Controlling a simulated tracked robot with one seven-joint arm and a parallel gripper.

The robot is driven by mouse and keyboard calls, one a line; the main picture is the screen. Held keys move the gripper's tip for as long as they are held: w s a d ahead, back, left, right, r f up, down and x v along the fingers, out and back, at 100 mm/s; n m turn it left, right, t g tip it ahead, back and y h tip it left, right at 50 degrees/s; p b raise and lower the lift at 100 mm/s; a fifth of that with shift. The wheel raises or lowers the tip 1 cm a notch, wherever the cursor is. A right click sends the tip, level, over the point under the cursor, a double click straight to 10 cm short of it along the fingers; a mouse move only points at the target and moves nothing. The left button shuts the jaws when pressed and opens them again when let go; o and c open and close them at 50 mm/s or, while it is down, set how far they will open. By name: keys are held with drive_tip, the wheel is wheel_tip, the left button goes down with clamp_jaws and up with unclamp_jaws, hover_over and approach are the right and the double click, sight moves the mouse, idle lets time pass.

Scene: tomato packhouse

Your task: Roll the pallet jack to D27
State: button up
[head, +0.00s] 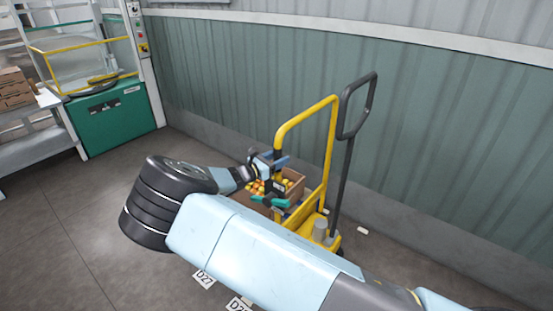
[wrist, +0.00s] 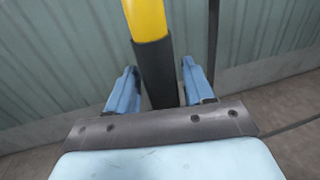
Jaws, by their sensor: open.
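The yellow pallet jack (head: 331,150) stands by the green wall, with a black looped handle (head: 345,160) on its right. A box of red and yellow tomatoes (head: 294,188) shows low beside its frame, partly hidden by my arm. My gripper (head: 279,163) is at the left end of the yellow bar. In the wrist view, a yellow bar with a black sleeve (wrist: 155,72) lies between my open jaws (wrist: 160,88), with gaps at both sides. Floor labels reading D27 (head: 204,278) lie in front of my arm; a second one (head: 238,304) is cut by the lower edge.
A green cabinet machine (head: 115,118) with a yellow guard stands at the back left. A shelf with brown cartons (head: 14,90) is at the far left. The wall runs close behind the jack. Grey floor at lower left is clear. Small white pieces lie near the jack.

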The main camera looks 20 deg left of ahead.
drive_tip(key=shift+c, duration=0.5)
clamp_jaws()
